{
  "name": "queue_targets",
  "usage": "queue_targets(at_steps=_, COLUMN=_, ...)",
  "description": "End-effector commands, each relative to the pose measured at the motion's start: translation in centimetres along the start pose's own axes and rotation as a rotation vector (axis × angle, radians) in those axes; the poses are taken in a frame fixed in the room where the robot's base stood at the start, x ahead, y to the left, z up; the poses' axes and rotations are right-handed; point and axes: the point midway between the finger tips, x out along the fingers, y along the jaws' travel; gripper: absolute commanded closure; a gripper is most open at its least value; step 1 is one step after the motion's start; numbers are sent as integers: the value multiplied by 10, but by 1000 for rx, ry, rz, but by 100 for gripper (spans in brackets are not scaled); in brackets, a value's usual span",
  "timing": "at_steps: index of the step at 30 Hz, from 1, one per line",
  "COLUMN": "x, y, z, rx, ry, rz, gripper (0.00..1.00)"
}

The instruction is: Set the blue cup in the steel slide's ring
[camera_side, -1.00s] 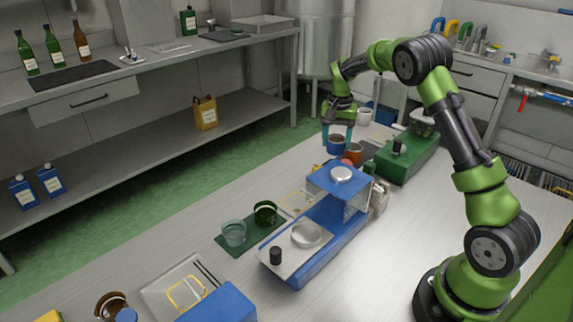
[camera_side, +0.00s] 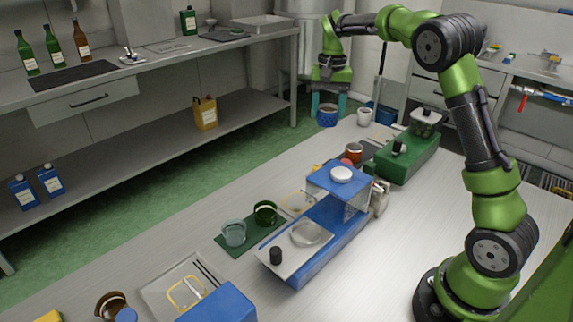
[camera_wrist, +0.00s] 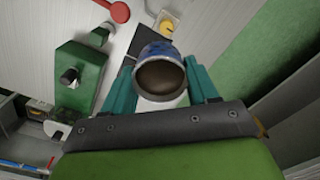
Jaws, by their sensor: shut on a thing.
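My gripper (camera_side: 328,104) is shut on the blue cup (camera_side: 327,118), with one teal finger on each side of it. It holds the cup raised near the far-left edge of the table in the side view. In the wrist view the cup (camera_wrist: 158,52) sits between the fingers, and its open mouth shows a dark brown inside. The steel slide (camera_side: 282,263) is a flat plate at the front of the blue machine (camera_side: 322,240), with a black knob. Its round ring (camera_side: 318,238) shows no cup in it. My gripper is well behind and apart from the ring.
A green machine (camera_side: 405,160) stands to the right of the cup. A white cup (camera_side: 364,117) stands near the far edge. A reddish-brown cup (camera_side: 354,152) stands behind the blue machine. A green mat (camera_side: 228,246) holds a clear glass and a green cup.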

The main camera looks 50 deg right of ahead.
Motion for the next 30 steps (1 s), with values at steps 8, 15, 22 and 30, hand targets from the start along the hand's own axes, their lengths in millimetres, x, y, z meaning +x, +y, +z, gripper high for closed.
queue_targets(at_steps=8, x=-5, y=-40, z=93, rx=-284, ry=-9, rz=-7, gripper=61)
queue_targets(at_steps=15, x=-1, y=-54, z=199, rx=-622, ry=-7, rz=-2, gripper=61)
queue_targets(at_steps=22, x=6, y=-46, z=257, rx=-822, ry=2, rz=7, gripper=61)
queue_targets(at_steps=30, x=33, y=-41, z=274, rx=-889, ry=3, rz=14, gripper=61)
